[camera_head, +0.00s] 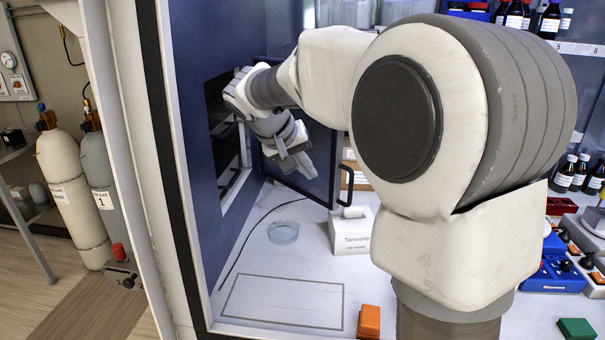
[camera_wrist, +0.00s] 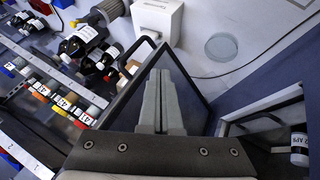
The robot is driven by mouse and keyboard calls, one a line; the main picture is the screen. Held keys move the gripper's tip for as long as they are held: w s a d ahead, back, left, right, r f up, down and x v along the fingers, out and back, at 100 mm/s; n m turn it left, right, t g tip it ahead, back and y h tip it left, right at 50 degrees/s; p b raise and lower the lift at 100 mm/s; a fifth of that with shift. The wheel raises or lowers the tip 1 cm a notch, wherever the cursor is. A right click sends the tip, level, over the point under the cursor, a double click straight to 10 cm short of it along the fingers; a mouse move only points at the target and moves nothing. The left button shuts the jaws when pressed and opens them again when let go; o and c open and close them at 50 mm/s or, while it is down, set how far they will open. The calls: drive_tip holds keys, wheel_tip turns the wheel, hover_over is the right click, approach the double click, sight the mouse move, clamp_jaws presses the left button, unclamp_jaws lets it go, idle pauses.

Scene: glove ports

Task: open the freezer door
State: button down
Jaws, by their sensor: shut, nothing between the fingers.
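The freezer door (camera_head: 318,185) is a dark panel in a dark frame, standing open and swung well out from the opening (camera_head: 222,125) in the blue wall. Its black handle (camera_head: 347,184) is on the side facing right, away from the opening. My gripper (camera_head: 303,166) is shut and empty on the inner side of the door, in front of the panel. In the wrist view its grey fingers (camera_wrist: 160,103) lie over the door panel (camera_wrist: 192,92). I cannot tell whether they touch it. My wrist hides part of the door's hinge side.
A clear round dish (camera_head: 283,232) and a white box (camera_head: 352,232) stand on the white bench below. An orange block (camera_head: 369,321) is near the front edge. A bottle (camera_wrist: 299,147) shows inside the freezer.

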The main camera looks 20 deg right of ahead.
drive_tip(key=w+d+f, duration=0.2)
drive_tip(key=d+f, duration=0.5)
drive_tip(key=d, duration=0.1)
drive_tip(key=shift+d+p, duration=0.35)
drive_tip(key=shift+w, duration=0.15)
drive_tip(key=w+d+n+t+y+p, duration=0.1)
drive_tip(key=w+d+n+p, duration=0.1)
drive_tip(key=w+d+p, duration=0.3)
drive_tip(key=w+d+n+t+y+p, duration=0.1)
drive_tip(key=w+d+p, duration=0.4)
drive_tip(key=d, duration=0.5)
drive_tip(key=shift+w+d+n+p, duration=0.2)
drive_tip(key=shift+w+n+p, duration=0.25)
drive_tip(key=shift+n, duration=0.45)
drive_tip(key=shift+f, duration=0.1)
